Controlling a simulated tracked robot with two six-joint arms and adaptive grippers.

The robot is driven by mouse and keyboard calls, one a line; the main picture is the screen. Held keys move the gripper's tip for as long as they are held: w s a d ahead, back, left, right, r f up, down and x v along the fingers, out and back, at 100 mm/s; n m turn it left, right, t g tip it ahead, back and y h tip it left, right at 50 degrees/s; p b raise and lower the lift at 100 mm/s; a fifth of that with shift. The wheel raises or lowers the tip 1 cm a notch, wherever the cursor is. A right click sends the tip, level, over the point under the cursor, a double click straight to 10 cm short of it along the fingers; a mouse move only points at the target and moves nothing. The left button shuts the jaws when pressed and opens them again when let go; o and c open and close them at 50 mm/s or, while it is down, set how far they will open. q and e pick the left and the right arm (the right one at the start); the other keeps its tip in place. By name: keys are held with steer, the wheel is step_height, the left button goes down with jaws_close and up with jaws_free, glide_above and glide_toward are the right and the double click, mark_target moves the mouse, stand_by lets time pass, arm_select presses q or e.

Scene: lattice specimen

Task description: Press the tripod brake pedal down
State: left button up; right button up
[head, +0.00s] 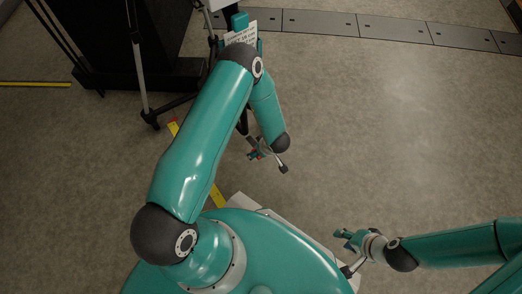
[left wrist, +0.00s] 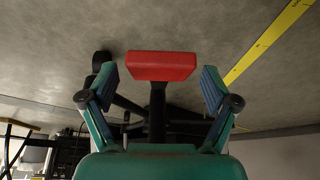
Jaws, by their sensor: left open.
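The red brake pedal (left wrist: 162,66) shows in the left wrist view as a flat red block on a dark stem (left wrist: 157,112). My left gripper (left wrist: 160,88) is open, one finger on each side of the pedal. A gap shows between each finger and the pedal; the depth between them is hard to judge. In the head view my left gripper (head: 258,150) is small and partly hidden by its own wrist. The tripod's dark leg and wheel (head: 151,117) show left of my left arm. My right gripper (head: 348,239) is at the lower right, over bare floor, with no object visible in it.
A tall black stand (head: 120,40) fills the upper left. A yellow floor strip (head: 216,194) runs under my left arm and shows at the right in the left wrist view (left wrist: 270,40). A row of grey floor plates (head: 380,27) crosses the back. The floor at right is clear.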

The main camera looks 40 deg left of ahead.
arm_select(q)
jaws_close()
steer(key=shift+f, duration=0.1)
stand_by(0.5)
steer(key=shift+s+d+f, duration=0.1)
steer(key=shift+d+f, duration=0.15)
steer(key=shift+f, duration=0.15)
steer(key=shift+d+f, duration=0.2)
steer(key=shift+f, duration=0.45)
steer(key=shift+s+d+f+b, duration=0.1)
steer(key=shift+f+b, duration=0.6)
steer(key=shift+f, duration=0.9)
jaws_free()
